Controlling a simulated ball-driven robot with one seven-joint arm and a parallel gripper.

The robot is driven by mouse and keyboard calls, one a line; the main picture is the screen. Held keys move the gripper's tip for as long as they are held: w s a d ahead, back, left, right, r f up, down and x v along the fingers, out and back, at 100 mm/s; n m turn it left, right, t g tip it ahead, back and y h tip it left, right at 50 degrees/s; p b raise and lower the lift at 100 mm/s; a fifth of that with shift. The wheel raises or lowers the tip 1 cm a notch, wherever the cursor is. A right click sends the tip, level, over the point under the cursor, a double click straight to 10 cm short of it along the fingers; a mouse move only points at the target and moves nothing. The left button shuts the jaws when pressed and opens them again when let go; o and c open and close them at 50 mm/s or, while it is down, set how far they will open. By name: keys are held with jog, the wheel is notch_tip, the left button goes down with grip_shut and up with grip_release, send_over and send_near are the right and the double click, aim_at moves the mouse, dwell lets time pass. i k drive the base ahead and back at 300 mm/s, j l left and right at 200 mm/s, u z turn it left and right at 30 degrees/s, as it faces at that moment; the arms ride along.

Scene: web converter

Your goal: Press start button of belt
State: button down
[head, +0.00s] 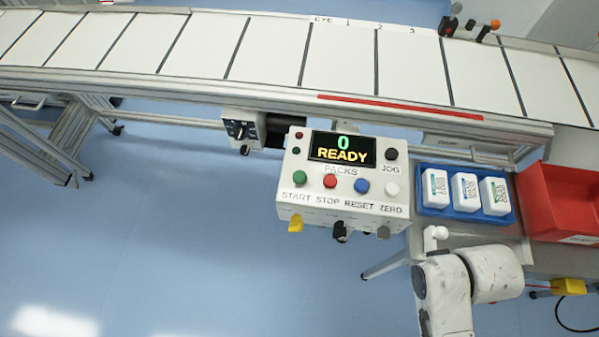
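The control box (342,198) hangs at the front of the belt (270,52). The green START button (299,177) is at the left end of its lower button row. To its right are the red STOP button (330,181), the blue RESET button (362,186) and the white ZERO button (392,189). The display (342,149) reads 0 and READY, with PACKS below it. My white arm shows at the lower right, below and right of the box. My gripper is not in view. Nothing covers the START button.
A blue tray (464,215) with three white packs stands right of the box, and a red bin (565,195) is farther right. A grey switch box (243,129) is left of the control box. Clear blue floor lies below and left.

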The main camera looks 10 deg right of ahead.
aim_at(298, 177)
jog(key=j, duration=1.85)
jog(key=k+u, duration=0.05)
jog(key=k, duration=0.05)
